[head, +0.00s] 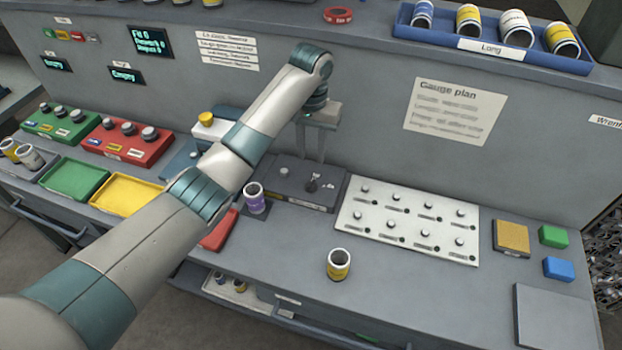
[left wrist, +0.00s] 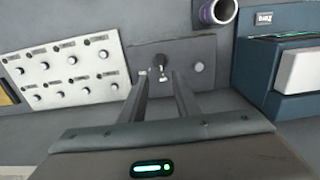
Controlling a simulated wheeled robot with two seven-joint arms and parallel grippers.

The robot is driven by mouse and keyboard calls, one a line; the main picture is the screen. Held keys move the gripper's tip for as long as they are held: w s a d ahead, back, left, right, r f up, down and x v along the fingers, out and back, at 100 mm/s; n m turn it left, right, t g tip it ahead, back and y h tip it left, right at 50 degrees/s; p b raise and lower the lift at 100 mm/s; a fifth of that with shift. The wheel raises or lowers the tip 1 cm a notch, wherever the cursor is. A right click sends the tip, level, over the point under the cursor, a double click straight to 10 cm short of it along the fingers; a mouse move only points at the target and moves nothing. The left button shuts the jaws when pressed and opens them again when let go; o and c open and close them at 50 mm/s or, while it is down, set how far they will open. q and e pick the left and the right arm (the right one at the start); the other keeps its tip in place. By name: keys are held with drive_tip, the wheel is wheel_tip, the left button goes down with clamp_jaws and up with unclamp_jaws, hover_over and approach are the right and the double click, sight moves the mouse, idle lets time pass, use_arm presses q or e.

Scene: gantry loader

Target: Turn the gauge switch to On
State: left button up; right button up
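The gauge unit (head: 290,196) is a dark grey box on the bench with a small dark switch (head: 313,184) on its top. A round light-grey button (head: 284,171) sits on the same face. In the left wrist view the switch (left wrist: 160,62) shows just beyond and between the two fingertips. My left gripper (head: 312,158) points down over the gauge unit, fingers apart and nothing between them that it grips. I cannot tell whether a finger touches the switch. The switch's position marks are too small to read. My right gripper is not in view.
A purple cylinder (head: 254,198) stands close left of the switch. A white panel (head: 400,240) with several knobs lies to the right. A yellow-banded cylinder (head: 339,264) stands in front. The wall bears a "Gauge plan" notice (head: 455,111). The bench front is mostly clear.

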sight(311, 182)
use_arm(q)
wheel_tip(311, 182, down, 10)
drive_tip(key=p, duration=0.2)
drive_tip(key=shift+a+f+p, duration=0.1)
drive_tip(key=shift+p, duration=0.25)
drive_tip(key=shift+c, duration=0.6)
clamp_jaws()
